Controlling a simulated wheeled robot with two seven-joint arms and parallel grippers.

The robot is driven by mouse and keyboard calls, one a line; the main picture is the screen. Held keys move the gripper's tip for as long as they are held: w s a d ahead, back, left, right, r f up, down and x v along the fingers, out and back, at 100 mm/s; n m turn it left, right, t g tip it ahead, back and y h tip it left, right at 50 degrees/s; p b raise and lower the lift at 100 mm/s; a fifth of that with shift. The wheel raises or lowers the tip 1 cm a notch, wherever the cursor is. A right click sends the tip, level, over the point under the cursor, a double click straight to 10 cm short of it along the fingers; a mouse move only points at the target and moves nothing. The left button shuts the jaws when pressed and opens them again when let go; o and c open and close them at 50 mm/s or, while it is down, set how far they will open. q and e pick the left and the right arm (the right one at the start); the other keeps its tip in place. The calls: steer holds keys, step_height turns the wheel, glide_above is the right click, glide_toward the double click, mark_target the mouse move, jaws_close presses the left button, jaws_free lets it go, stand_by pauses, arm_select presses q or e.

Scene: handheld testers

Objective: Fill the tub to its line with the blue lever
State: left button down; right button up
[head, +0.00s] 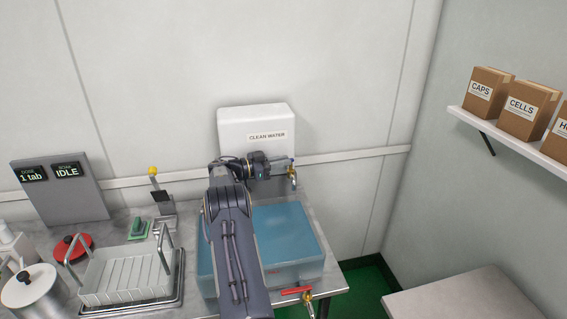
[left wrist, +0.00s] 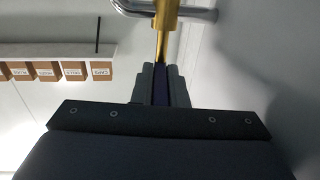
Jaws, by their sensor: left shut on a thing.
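The clear tub (head: 305,262) sits on the metal counter, blue-tinted with water; my arm covers part of it. A small reddish mark shows low on its front wall, but I cannot read the fill line against the water level. A brass tap (head: 293,179) hangs over the tub's back, below the white "CLEAN WATER" tank (head: 252,118). My left gripper (head: 281,163) is at this tap, shut on the blue lever, mostly hidden by the fingers. The left wrist view shows the dark blue lever (left wrist: 160,90) between the fingers, below brass. My right gripper is out of view.
A red lever (head: 297,290) on a second brass tap is at the tub's front. A shelf of boxes (head: 518,145) is on the right wall.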

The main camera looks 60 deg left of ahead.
arm_select(q)
steer(key=shift+w+r, duration=0.1)
steer(key=c, duration=1.4)
jaws_free()
steer(key=shift+c, duration=0.2)
steer(key=b+v, duration=0.1)
steer(key=v, duration=0.6)
steer(key=shift+s+b, duration=0.35)
steer(key=shift+s, duration=0.1)
steer(key=shift+c, duration=0.2)
